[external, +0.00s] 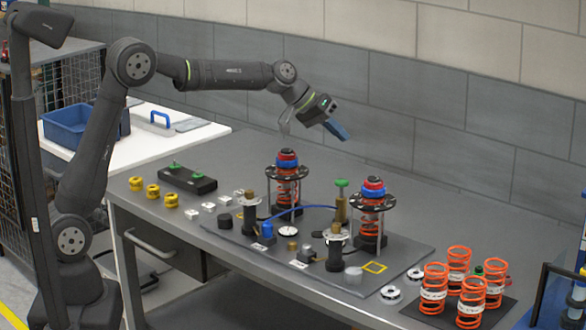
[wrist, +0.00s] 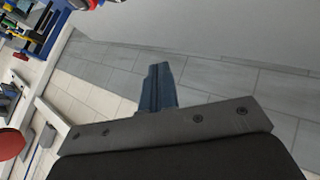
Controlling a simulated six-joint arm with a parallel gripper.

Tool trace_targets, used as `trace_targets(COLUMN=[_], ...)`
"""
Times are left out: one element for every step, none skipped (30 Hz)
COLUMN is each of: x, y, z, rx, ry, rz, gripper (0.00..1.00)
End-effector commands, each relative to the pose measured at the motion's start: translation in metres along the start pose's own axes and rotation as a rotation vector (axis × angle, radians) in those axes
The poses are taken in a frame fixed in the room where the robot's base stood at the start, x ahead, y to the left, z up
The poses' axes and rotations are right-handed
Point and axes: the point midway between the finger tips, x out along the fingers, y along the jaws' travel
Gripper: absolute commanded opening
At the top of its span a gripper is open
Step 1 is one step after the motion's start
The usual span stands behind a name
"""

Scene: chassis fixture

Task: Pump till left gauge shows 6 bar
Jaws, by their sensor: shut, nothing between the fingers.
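My gripper (external: 338,131) is raised above the back of the bench, tilted down to the right, with its blue fingers shut and empty. In the wrist view the shut blue fingers (wrist: 157,85) point at floor and wall. A brass cylinder (external: 341,208) with a green T-shaped top (external: 341,184), which looks like the pump, stands between two strut units, below my gripper and apart from it. A small white dial (external: 288,231) sits on the base plate (external: 222,236); it may be a gauge. Its reading is too small to tell, and I cannot tell which gauge is the left one.
The left strut unit (external: 287,190) and right strut unit (external: 371,215) stand tall on the plate. A blue hose (external: 300,210) runs between parts. Several orange springs (external: 459,263) stand at right. Yellow parts (external: 152,190) and a black block (external: 187,179) lie at left.

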Motion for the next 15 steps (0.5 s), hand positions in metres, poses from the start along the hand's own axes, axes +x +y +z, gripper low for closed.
trace_targets(x=[0.0, 0.0, 0.001, 0.001, 0.002, 0.004, 0.006, 0.008, 0.011, 0.014, 0.017, 0.021, 0.024, 0.027, 0.031], y=[0.0, 0.0, -0.001, -0.001, -0.002, -0.003, -0.005, -0.006, -0.009, -0.011, -0.013, -0.016, -0.018, -0.02, -0.023], z=[0.0, 0.0, 0.001, 0.001, 0.002, 0.003, 0.005, 0.006, 0.009, 0.011, 0.013, 0.016, 0.018, 0.02, 0.023], rx=[0.0, 0.0, 0.0, 0.0, 0.0, 0.0, 0.0, -0.001, -0.001, -0.002, -0.001, -0.002, -0.003, -0.002, -0.001], ry=[0.0, 0.0, 0.0, -0.001, -0.001, -0.002, -0.002, -0.003, -0.003, -0.003, -0.003, -0.003, -0.003, -0.003, -0.003], rz=[0.0, 0.0, 0.0, 0.0, -0.001, -0.001, -0.001, -0.001, -0.002, -0.002, -0.002, -0.002, -0.002, -0.003, -0.002], gripper=[0.0, 0.0, 0.0, 0.0, 0.0, 0.0, 0.0, 0.0, 0.0, 0.0, 0.0, 0.0, 0.0, 0.0, 0.0])
